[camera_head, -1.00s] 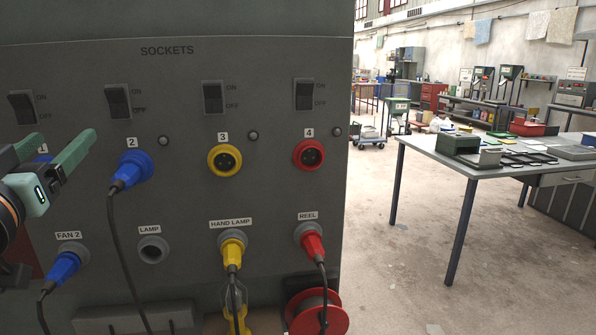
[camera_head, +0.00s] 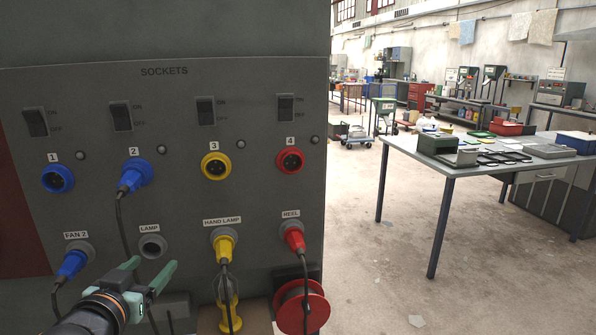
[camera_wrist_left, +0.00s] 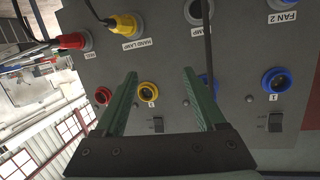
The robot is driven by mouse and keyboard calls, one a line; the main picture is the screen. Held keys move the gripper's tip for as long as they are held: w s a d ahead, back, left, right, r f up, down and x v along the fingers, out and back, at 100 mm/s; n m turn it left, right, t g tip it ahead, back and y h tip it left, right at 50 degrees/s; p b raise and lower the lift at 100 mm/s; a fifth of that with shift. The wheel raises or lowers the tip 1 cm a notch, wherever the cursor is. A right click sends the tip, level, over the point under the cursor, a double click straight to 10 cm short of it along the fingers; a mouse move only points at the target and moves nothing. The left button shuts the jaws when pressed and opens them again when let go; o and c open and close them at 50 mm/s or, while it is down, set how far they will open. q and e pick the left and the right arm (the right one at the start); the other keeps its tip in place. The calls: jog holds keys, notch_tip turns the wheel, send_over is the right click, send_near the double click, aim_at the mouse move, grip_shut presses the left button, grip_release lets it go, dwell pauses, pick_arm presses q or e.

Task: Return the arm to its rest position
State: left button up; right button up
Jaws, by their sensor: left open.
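My left gripper (camera_head: 150,271) is low at the left in the head view, in front of the lower part of the grey socket panel (camera_head: 110,212). Its green fingers are apart with nothing between them. The left wrist view also shows the open fingers (camera_wrist_left: 160,95), with the panel beyond them. A black cable hangs close by the fingers. My right gripper is in neither view.
Blue plugs sit in socket 2 (camera_head: 135,174) and FAN 2 (camera_head: 74,262); a yellow plug (camera_head: 225,250) and a red plug (camera_head: 294,240) hang cables below. A red reel (camera_head: 318,306) is at the panel's foot. A table (camera_head: 400,157) stands right, with open floor before it.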

pick_arm(q)
jog(key=s+d+f+g+h+p, duration=0.1)
jog(key=s+d+f, duration=0.15)
jog(key=f, duration=0.45)
jog(key=s+d+f+m+g+p, duration=0.1)
jog(key=s+f, duration=0.2)
jog(key=f, duration=0.4)
jog(key=s+d+f+g+h+p, duration=0.1)
jog(key=s+d+f+g, duration=0.1)
jog(key=f, duration=0.5)
jog(key=s+d+f+g+p, duration=0.1)
jog(key=s+d+f, duration=0.1)
jog(key=s+f, duration=0.4)
jog(key=s+d+f+g+p, duration=0.1)
jog(key=s+d+f, duration=0.1)
jog(key=s+f, duration=0.4)
jog(key=s, duration=0.5)
jog(key=shift+f+h+p, duration=0.25)
jog(key=shift+h+p, duration=0.05)
jog(key=shift+p, duration=0.05)
